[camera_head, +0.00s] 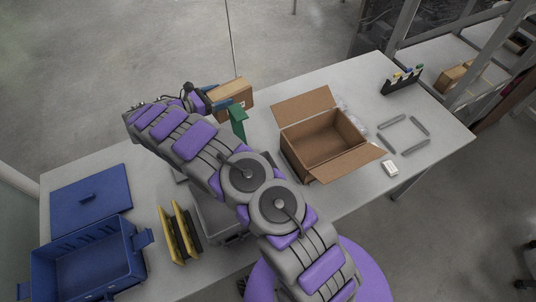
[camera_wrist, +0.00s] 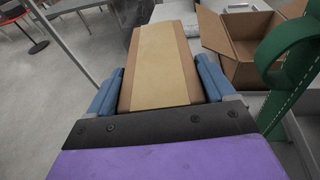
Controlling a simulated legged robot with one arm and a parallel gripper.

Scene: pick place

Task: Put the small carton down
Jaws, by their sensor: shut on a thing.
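The small carton (camera_head: 231,95) is a brown box with a paler tan band. My gripper (camera_head: 213,97) is shut on it near the far edge of the table. In the wrist view the carton (camera_wrist: 160,62) lies between the two blue fingers (camera_wrist: 160,90), one along each side. Whether its underside touches the table is hard to tell, since the arm hides part of that area.
An open cardboard box (camera_head: 322,142) stands right of the carton. A green upright piece (camera_head: 238,122) is close to my gripper. A blue bin (camera_head: 88,262), its blue lid (camera_head: 91,199) and yellow-black pieces (camera_head: 178,236) are at left. A grey table (camera_head: 290,235) supports them.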

